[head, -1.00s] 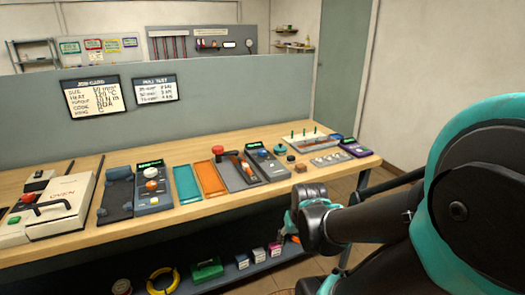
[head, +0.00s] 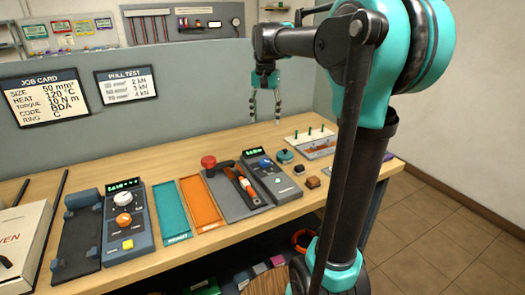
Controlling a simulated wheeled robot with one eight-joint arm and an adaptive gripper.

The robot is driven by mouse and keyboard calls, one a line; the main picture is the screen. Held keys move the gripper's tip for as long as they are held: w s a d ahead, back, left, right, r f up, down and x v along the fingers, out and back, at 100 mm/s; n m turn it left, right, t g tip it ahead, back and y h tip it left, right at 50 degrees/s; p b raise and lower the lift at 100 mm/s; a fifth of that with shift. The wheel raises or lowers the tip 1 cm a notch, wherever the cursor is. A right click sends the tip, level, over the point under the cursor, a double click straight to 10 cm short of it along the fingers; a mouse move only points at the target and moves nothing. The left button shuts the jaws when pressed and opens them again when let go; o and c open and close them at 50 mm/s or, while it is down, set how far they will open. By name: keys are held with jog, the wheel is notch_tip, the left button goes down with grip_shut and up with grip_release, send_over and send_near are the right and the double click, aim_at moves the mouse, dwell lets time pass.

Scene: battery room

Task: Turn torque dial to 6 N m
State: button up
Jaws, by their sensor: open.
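Two grey dial boxes stand on the bench; their labels are too small to read, so I cannot tell for sure which bears the torque dial. The right box (head: 278,186) has a blue knob (head: 265,162) and a green-lit display, and sits beside a tool with an orange handle (head: 247,190). The left box (head: 144,238) has a white knob (head: 123,198), an orange knob (head: 123,220) and a yellow button. My gripper (head: 266,117) is open and empty, pointing down above the back of the bench, behind the right box and apart from it.
Teal (head: 171,213) and orange (head: 201,207) trays lie between the boxes. A red knob (head: 208,162) stands near the tool. A pegged board (head: 308,143) and small parts lie at right. The job card (head: 45,99) on the partition reads torque 10 N m.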

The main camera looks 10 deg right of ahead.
send_near(265, 160)
notch_tip(265, 160, down, 9)
jog(key=shift+s+r, duration=0.1)
jog(key=shift+r, duration=0.05)
dwell(0.5)
jog(key=c, duration=1.2)
